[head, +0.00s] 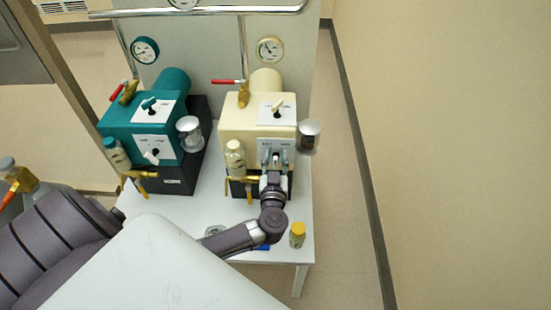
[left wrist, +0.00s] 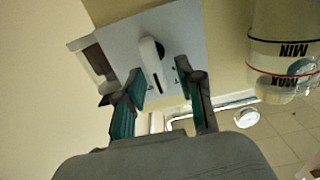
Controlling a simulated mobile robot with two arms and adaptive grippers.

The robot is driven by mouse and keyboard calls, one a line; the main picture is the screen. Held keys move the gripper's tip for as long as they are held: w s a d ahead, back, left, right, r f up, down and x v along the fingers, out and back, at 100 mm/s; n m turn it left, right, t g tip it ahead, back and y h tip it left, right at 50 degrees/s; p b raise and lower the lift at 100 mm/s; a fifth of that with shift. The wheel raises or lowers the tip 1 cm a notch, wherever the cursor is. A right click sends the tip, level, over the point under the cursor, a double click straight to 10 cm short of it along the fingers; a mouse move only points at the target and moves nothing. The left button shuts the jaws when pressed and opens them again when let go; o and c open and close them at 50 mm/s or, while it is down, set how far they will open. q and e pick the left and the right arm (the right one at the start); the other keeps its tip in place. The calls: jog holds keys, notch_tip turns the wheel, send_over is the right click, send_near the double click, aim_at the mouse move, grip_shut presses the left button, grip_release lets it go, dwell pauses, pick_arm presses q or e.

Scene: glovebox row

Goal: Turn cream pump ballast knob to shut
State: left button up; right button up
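The cream pump (head: 238,130) stands on the white table, on the right of the two pumps. A cream lever knob (head: 278,106) sits on its upper label plate; the labels are too small to read. My left gripper (head: 275,158) is at the pump's lower front plate and hides most of it in the head view. In the left wrist view, a white lever knob (left wrist: 152,60) with a dark pointer line stands on a pale plate (left wrist: 180,35). My left gripper (left wrist: 160,88) is open there, one finger on each side of the knob, with visible gaps. My right gripper is not in view.
A teal pump (head: 140,127) stands to the left. A glass jar (head: 309,135) sticks out at the cream pump's right, and a sight bottle (head: 235,158) at its left front. A yellow-capped vial (head: 297,234) stands near the table's (head: 185,207) front right.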

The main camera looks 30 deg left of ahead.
pick_arm(q)
grip_shut()
dwell(0.4)
jog(key=shift+s+a+n+p, duration=0.1)
jog(key=shift+n+p, duration=0.3)
jog(key=shift+n, duration=0.25)
jog(key=shift+s+a+n+p, duration=0.1)
jog(key=shift+n+p, duration=0.3)
jog(key=shift+n, duration=0.25)
jog(key=shift+s+a+f+n+p, duration=0.1)
jog(key=shift+n+p, duration=0.1)
jog(key=shift+n, duration=0.65)
jog(key=shift+s+a+f+n+p, duration=0.1)
jog(key=shift+n+p, duration=0.1)
jog(key=shift+n, duration=0.65)
